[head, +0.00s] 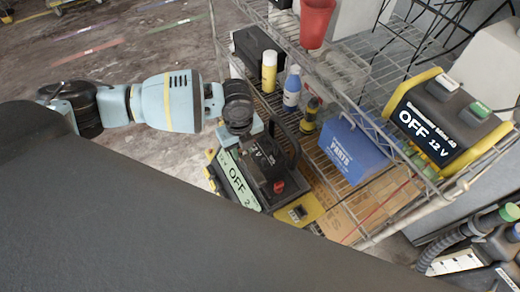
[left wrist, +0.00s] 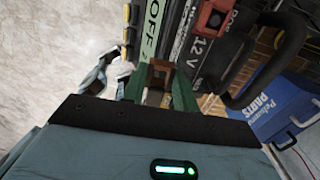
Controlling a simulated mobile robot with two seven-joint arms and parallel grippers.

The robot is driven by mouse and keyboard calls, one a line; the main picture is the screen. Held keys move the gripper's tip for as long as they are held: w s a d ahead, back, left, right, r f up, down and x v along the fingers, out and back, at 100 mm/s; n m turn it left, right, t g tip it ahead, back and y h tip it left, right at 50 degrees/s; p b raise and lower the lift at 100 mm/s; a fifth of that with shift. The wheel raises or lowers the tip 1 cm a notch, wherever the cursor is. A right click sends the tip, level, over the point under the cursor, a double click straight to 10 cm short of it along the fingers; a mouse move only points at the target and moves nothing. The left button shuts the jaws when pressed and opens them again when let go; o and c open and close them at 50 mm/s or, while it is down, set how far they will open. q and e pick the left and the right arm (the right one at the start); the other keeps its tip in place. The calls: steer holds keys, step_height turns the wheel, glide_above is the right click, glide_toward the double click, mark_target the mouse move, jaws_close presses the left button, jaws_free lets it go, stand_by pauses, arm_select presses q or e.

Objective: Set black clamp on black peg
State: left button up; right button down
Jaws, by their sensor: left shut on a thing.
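My left gripper (head: 250,137) is at the upper left of a black-and-yellow 12 V power unit (head: 263,197) with an OFF panel and a black handle. In the left wrist view its green fingers (left wrist: 160,88) are shut around a small brownish part. I take this as part of the black clamp, but its body is mostly hidden. The unit (left wrist: 190,45) lies just beyond the fingertips there. A red part (head: 279,187) shows on the unit's front. I cannot make out the black peg clearly. My right gripper is not in view.
A wire shelf (head: 368,238) holds a blue parts box (head: 352,149), a yellow bottle (head: 269,72), a blue bottle (head: 292,90) and a red cup (head: 316,22). Another OFF 12 V unit (head: 440,122) stands at the right. Open floor (head: 130,50) lies at the left.

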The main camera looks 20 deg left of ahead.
arm_select(q)
steer(key=s+a+r, duration=0.1)
steer(key=s+a, duration=0.3)
steer(key=a, duration=0.5)
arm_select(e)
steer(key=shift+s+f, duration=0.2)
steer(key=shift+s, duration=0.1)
arm_select(q)
steer(key=shift+a+r, duration=0.1)
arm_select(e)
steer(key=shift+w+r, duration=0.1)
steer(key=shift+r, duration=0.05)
